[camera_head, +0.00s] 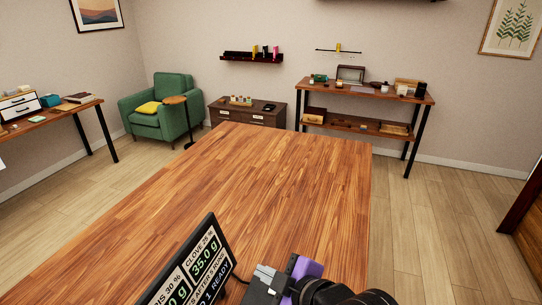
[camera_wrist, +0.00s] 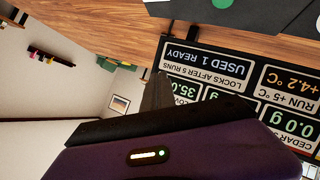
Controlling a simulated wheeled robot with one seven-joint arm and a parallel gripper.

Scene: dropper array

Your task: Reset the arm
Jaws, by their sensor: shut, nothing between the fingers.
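My gripper (camera_head: 266,278) is at the bottom centre of the head view, low over the near part of the wooden table (camera_head: 235,185), just right of a black display panel (camera_head: 188,268). In the wrist view my gripper (camera_wrist: 157,92) shows as a grey wedge of closed fingers beyond a purple housing with a small light. It is shut and empty. The display panel (camera_wrist: 250,72) appears upside down there, close to the fingers, with readouts such as "35.0 g", "0.0 g" and "USED 1 READY". I cannot tell whether the fingers touch it.
The table beyond the panel is bare. A green armchair (camera_head: 160,108), a low brown cabinet (camera_head: 247,112) and a shelf table (camera_head: 365,92) stand at the back. A side desk (camera_head: 50,115) is at left. Dark flat pieces (camera_wrist: 225,15) lie at the top of the wrist view.

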